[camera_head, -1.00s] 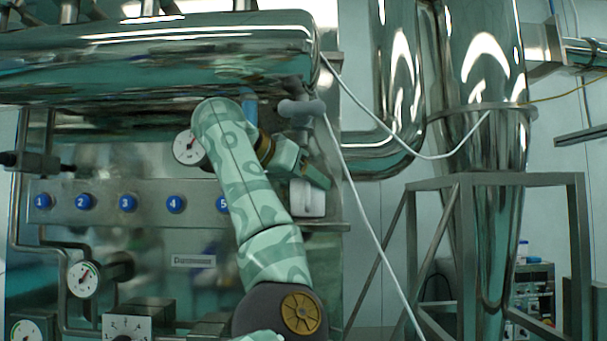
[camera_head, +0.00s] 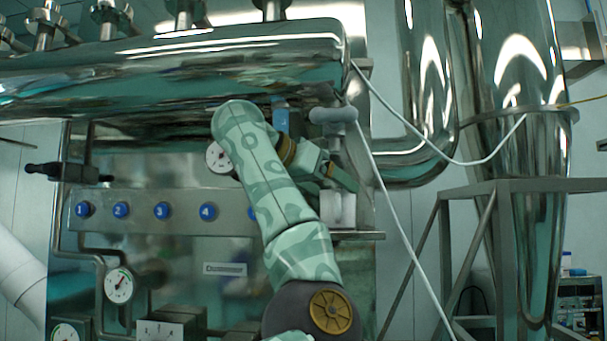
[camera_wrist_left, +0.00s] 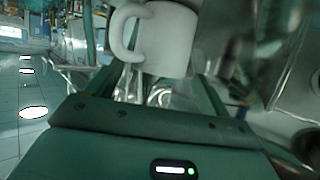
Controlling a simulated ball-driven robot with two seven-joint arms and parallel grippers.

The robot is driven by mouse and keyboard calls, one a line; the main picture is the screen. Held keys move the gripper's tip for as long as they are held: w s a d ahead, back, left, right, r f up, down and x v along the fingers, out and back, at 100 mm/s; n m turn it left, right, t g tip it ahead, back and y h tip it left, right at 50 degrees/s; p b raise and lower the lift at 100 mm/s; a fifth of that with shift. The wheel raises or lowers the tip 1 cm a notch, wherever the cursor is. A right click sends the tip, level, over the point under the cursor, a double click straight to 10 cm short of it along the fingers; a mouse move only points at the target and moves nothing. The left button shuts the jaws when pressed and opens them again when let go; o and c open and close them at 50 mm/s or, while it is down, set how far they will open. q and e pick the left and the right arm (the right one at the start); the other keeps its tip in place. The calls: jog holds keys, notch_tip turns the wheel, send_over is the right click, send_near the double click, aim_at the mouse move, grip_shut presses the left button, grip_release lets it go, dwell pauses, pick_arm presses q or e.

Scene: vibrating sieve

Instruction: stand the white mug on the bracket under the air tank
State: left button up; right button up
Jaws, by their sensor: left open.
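The white mug (camera_head: 338,210) appears upright on the small metal bracket (camera_head: 360,235) under the right end of the shiny air tank (camera_head: 180,62). My left gripper (camera_head: 342,178) is at the mug's upper part, and its fingers cover some of the mug. In the left wrist view, the mug (camera_wrist_left: 168,42) is just past the open fingers, with its handle to the left. Whether the fingers touch it, I cannot tell. My right gripper is not in view.
A grey valve (camera_head: 333,116) hangs from the tank close above the gripper. A white cable (camera_head: 400,232) runs down just right of the bracket. A panel with blue numbered buttons (camera_head: 162,211) and gauges (camera_head: 119,285) is to the left. A metal frame (camera_head: 490,200) stands to the right.

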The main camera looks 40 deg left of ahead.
pick_arm(q)
jog(key=b+v, duration=0.2)
jog(key=v, duration=0.8)
jog(key=shift+b, duration=0.35)
jog(key=shift+s+a+f, duration=0.1)
jog(key=shift+s+f, duration=0.05)
